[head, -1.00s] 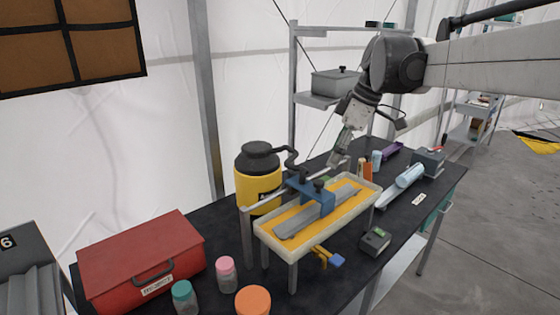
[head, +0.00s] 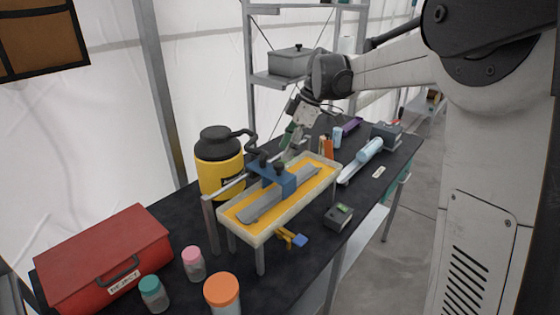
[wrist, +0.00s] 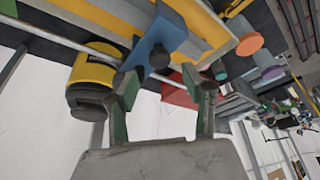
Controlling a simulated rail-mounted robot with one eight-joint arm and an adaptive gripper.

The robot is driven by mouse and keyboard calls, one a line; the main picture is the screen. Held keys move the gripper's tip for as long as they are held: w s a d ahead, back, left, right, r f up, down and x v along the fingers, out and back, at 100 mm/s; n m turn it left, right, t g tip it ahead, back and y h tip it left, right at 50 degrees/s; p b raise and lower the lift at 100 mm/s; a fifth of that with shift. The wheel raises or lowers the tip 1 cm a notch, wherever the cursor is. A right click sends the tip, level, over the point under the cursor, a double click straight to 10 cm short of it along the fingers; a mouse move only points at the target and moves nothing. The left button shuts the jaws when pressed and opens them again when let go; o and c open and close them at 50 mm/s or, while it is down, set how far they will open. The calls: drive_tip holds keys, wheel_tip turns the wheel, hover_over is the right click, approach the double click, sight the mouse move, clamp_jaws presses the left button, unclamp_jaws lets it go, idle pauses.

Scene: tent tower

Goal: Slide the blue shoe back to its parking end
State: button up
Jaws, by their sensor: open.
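The blue shoe (head: 272,177) sits on a thin metal rail (head: 226,188) along the back of a cream tray (head: 252,238). Its arm reaches over a long grey bar (head: 262,205) on the tray's yellow bed. My gripper (head: 288,152) is open and empty, pointing down, just behind and right of the shoe near the rail's far end. In the wrist view, the blue shoe (wrist: 158,36) with a dark knob lies beyond my spread fingertips (wrist: 163,82), apart from them. The rail runs close past the left finger.
A yellow canister (head: 220,172) with a black hose stands close behind the rail. A red box (head: 105,255) and several lidded jars are at the front left. Orange and blue items (head: 328,148) stand beyond the tray. A small grey device (head: 339,216) sits right of it.

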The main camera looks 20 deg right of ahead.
sight(279, 164)
drive_tip(key=shift+x, duration=2.6)
drive_tip(key=shift+c, duration=0.4)
clamp_jaws()
